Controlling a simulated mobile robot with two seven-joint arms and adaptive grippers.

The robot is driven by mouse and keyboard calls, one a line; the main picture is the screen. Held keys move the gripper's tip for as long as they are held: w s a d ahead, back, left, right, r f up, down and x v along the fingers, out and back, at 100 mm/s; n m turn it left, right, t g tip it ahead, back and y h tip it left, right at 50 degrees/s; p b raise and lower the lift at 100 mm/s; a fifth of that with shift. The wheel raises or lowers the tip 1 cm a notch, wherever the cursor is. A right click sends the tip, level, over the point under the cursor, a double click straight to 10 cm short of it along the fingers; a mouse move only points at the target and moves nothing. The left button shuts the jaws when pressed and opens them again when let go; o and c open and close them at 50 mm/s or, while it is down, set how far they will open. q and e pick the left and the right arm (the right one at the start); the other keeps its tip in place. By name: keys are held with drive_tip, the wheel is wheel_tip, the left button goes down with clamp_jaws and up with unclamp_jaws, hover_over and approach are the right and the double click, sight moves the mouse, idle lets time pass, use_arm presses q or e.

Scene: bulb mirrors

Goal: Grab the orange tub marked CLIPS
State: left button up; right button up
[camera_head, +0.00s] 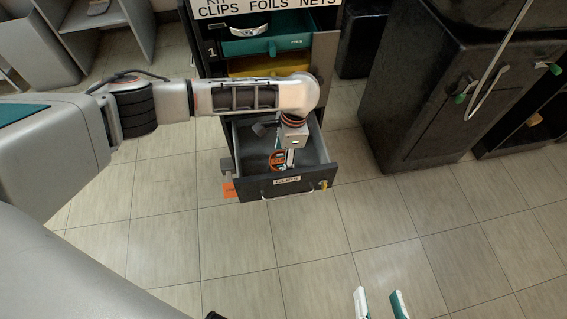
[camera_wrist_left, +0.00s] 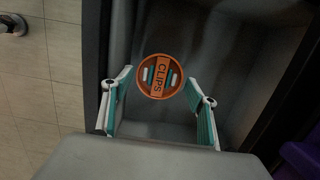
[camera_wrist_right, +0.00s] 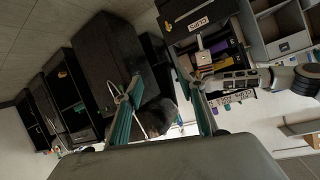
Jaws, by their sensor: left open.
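The orange tub marked CLIPS (camera_wrist_left: 158,91) is round and lies in an open dark drawer (camera_head: 255,190) with a CLIPS label on its front. The tub also shows in the head view (camera_head: 274,161), partly hidden by my gripper. My left gripper (camera_head: 290,160) reaches down into the drawer beside the tub. In the left wrist view its fingers are spread, with the tub just ahead, across the gap between the fingertips. I cannot tell how far below the tips it is. My right gripper (camera_head: 379,292) is open and empty over the floor, away from the drawer.
Above the drawer, the cabinet holds a teal drawer (camera_head: 270,46) and a yellow one (camera_head: 268,66), under a sign reading CLIPS FOILS NETS (camera_head: 266,7). An orange tag (camera_head: 229,190) is at the drawer's left. A black cabinet (camera_head: 430,90) stands right. The tiled floor in front is clear.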

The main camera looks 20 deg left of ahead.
sight(282, 160)
use_arm(q)
drive_tip(key=f, duration=0.2)
drive_tip(key=f+b, duration=0.1)
drive_tip(key=shift+s+a+f, duration=0.2)
drive_tip(key=shift+s+f, duration=0.1)
drive_tip(key=shift+s, duration=0.05)
drive_tip(key=shift+f, duration=0.15)
drive_tip(key=shift+w+r, duration=0.2)
drive_tip(key=shift+r, duration=0.05)
drive_tip(key=c, duration=1)
use_arm(e)
drive_tip(key=shift+s+a+f+m+y, duration=0.15)
drive_tip(key=shift+s+a+m, duration=0.1)
drive_tip(key=shift+a+m, duration=0.3)
drive_tip(key=shift+s+a+f+m+y, duration=0.15)
drive_tip(key=shift+s+a+m, duration=0.05)
drive_tip(key=shift+a+m, duration=0.3)
use_arm(q)
drive_tip(key=shift+o, duration=0.2)
